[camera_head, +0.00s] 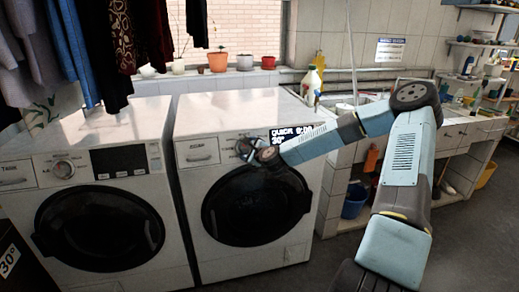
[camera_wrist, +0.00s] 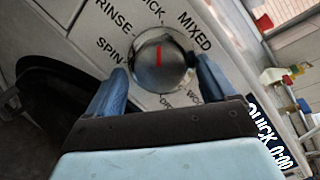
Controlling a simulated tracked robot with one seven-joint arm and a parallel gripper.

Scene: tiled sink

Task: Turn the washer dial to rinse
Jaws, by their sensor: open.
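The washer dial (camera_wrist: 165,76) is a round silver knob with a red mark. The mark points up towards the partly cut-off QUICK label (camera_wrist: 152,12). The RINSE label (camera_wrist: 113,15) is to its upper left, with SPIN below that and MIXED to the upper right. My gripper (camera_wrist: 159,66) is open, with one blue-grey finger on each side of the dial; I cannot tell whether either touches it. In the head view my gripper (camera_head: 257,153) is at the front panel of the right washer (camera_head: 215,251) and largely hides the dial.
The washer's display (camera_head: 290,135) reads QUICK 0:00. A second washer (camera_head: 170,235) stands close on the left. Clothes (camera_head: 115,45) hang above it. Flower pots (camera_head: 218,62) line the sill behind. The tiled sink counter (camera_head: 470,132) is at the right.

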